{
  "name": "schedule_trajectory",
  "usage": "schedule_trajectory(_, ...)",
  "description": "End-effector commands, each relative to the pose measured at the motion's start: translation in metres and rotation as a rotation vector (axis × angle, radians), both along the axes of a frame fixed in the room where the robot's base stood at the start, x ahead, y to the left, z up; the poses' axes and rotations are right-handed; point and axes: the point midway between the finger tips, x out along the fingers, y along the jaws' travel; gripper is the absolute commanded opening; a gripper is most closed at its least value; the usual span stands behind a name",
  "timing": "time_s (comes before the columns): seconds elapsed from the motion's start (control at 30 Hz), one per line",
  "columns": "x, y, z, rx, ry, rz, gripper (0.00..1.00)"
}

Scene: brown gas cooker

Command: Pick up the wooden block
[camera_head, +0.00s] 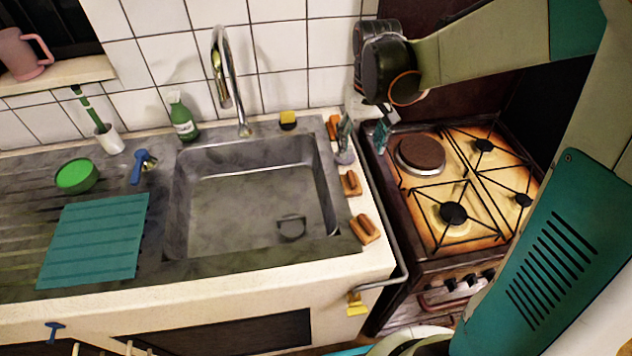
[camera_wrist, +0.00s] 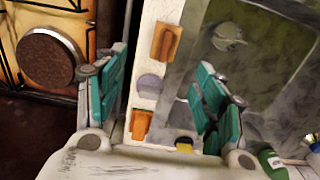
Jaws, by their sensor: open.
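Several brown, block-like wooden pieces lie on the pale counter strip right of the sink; I cannot tell which one is meant. In the head view, one wooden block (camera_head: 350,184) lies beside the sink and another (camera_head: 365,229) lies nearer the front. An orange-brown piece (camera_head: 334,127) is at the back. My gripper (camera_head: 363,142) is open and empty above the back of this strip. In the wrist view, my teal fingers (camera_wrist: 163,70) are spread apart. A wooden block (camera_wrist: 166,42) shows in the gap beyond them, and an orange piece (camera_wrist: 140,124) is lower.
The sink (camera_head: 180,215) is left of the strip, with its tap (camera_head: 228,80) behind. The gas cooker (camera_head: 450,190) is on the right, with a round brown disc (camera_head: 420,153) on it. A yellow-black sponge (camera_head: 288,120) and green bottle (camera_head: 182,118) stand at the back.

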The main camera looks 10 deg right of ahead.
Motion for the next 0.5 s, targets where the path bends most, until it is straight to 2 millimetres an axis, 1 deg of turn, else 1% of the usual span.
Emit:
schedule_trajectory(0.07,-0.004,-0.003,-0.001,0.000,0.000,-0.004,0.63)
schedule_trajectory(0.17,-0.004,-0.003,-0.012,0.000,0.000,-0.005,0.63)
schedule_trajectory(0.4,-0.004,-0.002,-0.058,0.000,0.000,-0.004,0.63)
schedule_trajectory(0.5,-0.003,-0.002,-0.073,0.000,0.000,-0.004,0.63)
